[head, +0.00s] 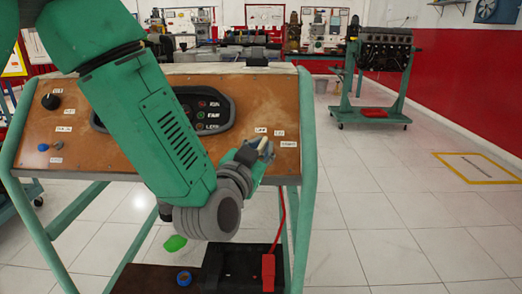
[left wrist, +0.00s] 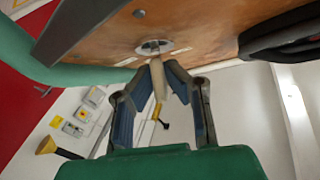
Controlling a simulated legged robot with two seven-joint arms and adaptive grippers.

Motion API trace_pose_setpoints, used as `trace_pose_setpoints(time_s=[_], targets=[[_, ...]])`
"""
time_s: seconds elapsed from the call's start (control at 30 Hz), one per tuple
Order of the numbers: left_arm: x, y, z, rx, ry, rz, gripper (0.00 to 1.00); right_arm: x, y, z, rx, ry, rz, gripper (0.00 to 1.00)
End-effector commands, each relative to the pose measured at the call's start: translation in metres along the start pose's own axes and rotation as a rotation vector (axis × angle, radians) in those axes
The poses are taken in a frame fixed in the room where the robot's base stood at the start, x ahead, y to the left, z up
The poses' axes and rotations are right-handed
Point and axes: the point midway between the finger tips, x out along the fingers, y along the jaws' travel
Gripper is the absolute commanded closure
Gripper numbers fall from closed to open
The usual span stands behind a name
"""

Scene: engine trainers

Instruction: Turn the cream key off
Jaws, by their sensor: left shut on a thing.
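The cream key (left wrist: 158,78) shows in the left wrist view between the fingers of my left gripper (left wrist: 162,76), which is shut on it. Its far end is at the round metal lock plate (left wrist: 154,47) in the brown panel. In the head view, my left gripper (head: 261,151) is at the lower right of the trainer's sloped panel (head: 245,105), beside the small OFF, ON and START labels. Little of the key shows there, and the gripper covers the lock. I cannot read the key's exact angle. My right gripper is not in view.
A dark gauge cluster (head: 215,110) is partly behind my left arm. A black knob (head: 50,101) is at the panel's left. Below are a black battery (head: 232,270) with a red clamp (head: 268,270) and a red cable.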

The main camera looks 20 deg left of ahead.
Motion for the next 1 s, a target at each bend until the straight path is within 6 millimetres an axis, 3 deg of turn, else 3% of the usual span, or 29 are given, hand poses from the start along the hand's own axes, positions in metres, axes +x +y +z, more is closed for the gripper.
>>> trace_pose_setpoints(time_s=[0.5, 1.0], targets=[[0.0023, -0.0006, -0.0071, -0.249, 0.017, -0.287, 1.00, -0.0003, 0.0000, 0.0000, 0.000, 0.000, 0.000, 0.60], [0.0021, -0.0018, -0.0073, -0.321, 0.020, -0.373, 1.00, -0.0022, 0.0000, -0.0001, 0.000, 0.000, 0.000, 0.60]])
